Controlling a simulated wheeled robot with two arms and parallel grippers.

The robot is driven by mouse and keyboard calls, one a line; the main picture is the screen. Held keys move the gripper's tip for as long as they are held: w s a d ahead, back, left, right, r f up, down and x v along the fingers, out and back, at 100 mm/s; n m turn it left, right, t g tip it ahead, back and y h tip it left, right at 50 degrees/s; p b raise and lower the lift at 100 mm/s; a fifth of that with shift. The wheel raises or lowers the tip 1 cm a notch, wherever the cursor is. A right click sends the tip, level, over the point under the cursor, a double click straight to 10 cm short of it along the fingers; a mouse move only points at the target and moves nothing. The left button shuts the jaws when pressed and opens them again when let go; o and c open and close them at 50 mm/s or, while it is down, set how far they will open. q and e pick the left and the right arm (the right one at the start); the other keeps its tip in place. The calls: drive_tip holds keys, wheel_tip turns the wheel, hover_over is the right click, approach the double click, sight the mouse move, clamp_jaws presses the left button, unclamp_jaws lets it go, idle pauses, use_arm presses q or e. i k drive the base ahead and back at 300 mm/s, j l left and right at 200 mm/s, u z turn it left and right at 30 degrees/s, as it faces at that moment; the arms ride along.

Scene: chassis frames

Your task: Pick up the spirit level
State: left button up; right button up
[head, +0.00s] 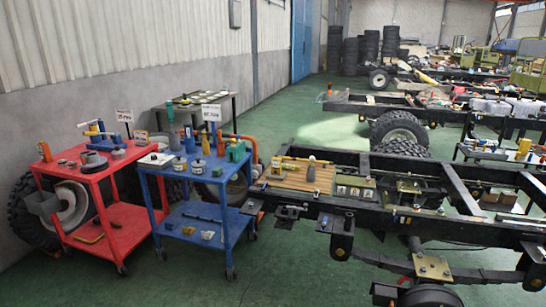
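I cannot pick out the spirit level for certain; many items here are too small to tell. A thin yellow bar-like item (300,158) lies at the back of a slatted wooden board (297,179) on the near chassis frame, right of centre. Neither of my grippers shows in the head view.
A red cart (125,223) and a blue cart (188,243) with tools stand at the left by the wall. The near chassis frame (375,212) fills the right. Green floor (300,270) is clear between. Stacked tyres (334,48) stand far back.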

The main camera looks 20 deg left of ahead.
sight(291, 167)
drive_tip(key=i+j, duration=0.35)
drive_tip(key=j, duration=0.15)
drive_tip(key=i+j, duration=0.3)
drive_tip(key=j, duration=0.2)
drive_tip(key=i+j, duration=0.65)
drive_tip(key=j, duration=0.3)
drive_tip(key=i+u, duration=0.1)
drive_tip(key=i, duration=0.25)
drive_tip(key=i+l+u, duration=0.1)
drive_tip(key=i, duration=0.25)
